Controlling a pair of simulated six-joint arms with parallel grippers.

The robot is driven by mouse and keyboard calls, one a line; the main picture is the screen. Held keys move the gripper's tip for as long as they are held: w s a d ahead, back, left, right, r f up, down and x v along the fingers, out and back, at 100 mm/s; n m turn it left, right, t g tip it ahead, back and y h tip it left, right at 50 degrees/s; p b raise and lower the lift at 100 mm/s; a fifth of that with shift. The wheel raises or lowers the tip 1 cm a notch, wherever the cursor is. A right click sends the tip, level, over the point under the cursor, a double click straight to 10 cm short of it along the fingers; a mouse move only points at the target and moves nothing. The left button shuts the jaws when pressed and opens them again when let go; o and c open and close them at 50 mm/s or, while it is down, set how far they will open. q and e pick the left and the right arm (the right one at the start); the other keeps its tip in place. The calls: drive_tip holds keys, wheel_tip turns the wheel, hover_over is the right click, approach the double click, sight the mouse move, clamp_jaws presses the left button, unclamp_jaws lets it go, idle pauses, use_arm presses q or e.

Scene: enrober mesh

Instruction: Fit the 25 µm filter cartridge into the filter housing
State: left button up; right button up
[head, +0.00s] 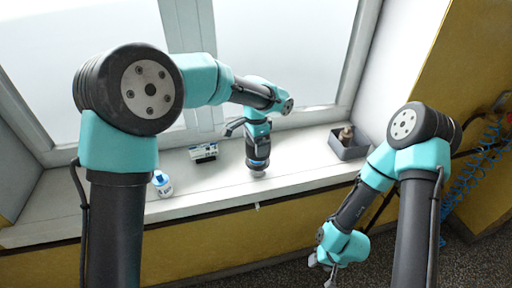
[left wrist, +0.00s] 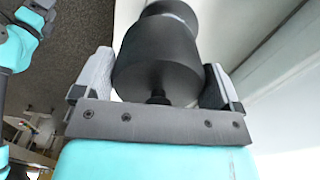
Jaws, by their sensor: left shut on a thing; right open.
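My left gripper (head: 250,128) is shut on a black cylindrical thing (head: 258,152) over the window sill. In the left wrist view its two grey fingers (left wrist: 156,75) stand on either side of this black cylinder (left wrist: 157,62), which has a small knob towards the palm. The cylinder looks upright, with a pale lower end at or just above the sill; I cannot tell if it touches. I cannot tell whether it is the cartridge or the housing; no 25 µm mark is readable. My right gripper (head: 328,270) is open and empty, low in front of the sill.
On the white sill (head: 215,190) stand a white and blue bottle (head: 162,184), a small black and white box (head: 203,152) and a grey bin (head: 350,150) with a brownish thing inside. Blue coiled hoses (head: 470,180) hang at the right. The sill between cylinder and bin is clear.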

use_arm(q)
drive_tip(key=shift+w, duration=0.35)
drive_tip(key=shift+w+f, duration=0.1)
drive_tip(key=shift+w, duration=0.25)
drive_tip(key=shift+f, duration=1.75)
drive_tip(key=shift+f, duration=0.6)
drive_tip(key=o, duration=0.7)
